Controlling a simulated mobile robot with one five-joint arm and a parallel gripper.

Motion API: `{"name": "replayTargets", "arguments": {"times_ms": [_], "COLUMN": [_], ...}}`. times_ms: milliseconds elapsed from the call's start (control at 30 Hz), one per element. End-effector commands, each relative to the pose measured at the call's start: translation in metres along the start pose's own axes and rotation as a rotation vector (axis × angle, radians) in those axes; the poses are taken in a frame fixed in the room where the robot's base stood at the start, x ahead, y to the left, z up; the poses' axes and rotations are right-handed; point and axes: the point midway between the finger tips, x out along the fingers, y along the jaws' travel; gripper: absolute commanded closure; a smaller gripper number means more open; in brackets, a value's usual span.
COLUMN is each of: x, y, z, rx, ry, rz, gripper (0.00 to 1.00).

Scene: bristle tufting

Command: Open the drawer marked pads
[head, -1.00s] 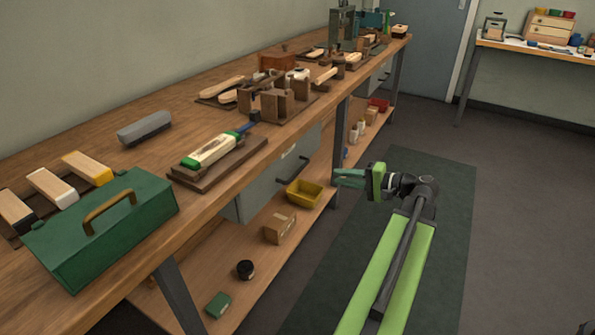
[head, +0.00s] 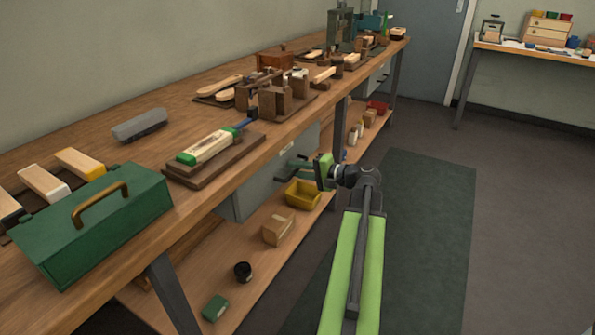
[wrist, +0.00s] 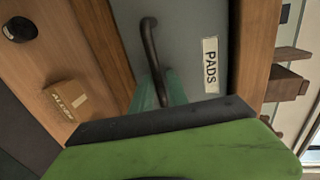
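The grey drawer (head: 262,180) hangs under the bench and looks shut. In the wrist view its front (wrist: 190,25) bears a white label reading PADS (wrist: 210,65). Its dark bar handle (wrist: 150,45) stands out to the left of the label. My gripper (head: 300,163) is at the drawer front in the head view. In the wrist view its green fingers (wrist: 163,88) show on either side of the handle's lower part, with a gap between them. They look open; the contact with the handle is partly hidden by the gripper body.
A yellow bin (head: 302,194) and a cardboard box (head: 278,229) stand on the lower shelf below the drawer. A bench leg (head: 340,135) rises just beyond the drawer. The floor mat (head: 425,220) to the right is clear.

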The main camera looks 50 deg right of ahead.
Motion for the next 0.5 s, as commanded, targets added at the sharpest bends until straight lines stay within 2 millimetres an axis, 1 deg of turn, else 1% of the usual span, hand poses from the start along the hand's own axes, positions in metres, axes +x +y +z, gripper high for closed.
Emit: {"name": "replayTargets", "arguments": {"times_ms": [67, 167, 200, 233, 500], "x": [-0.0003, -0.0005, -0.0006, -0.0007, -0.0011], "y": [-0.0001, 0.0000, 0.0000, 0.0000, 0.0001], "z": [-0.0001, -0.0001, -0.0002, -0.0002, -0.0004], "rx": [0.000, 0.000, 0.000, 0.000, 0.000], "ry": [0.000, 0.000, 0.000, 0.000, 0.001], "rz": [0.000, 0.000, 0.000, 0.000, 0.000], "gripper": [0.80, 0.92, 0.97, 1.00, 1.00]}}
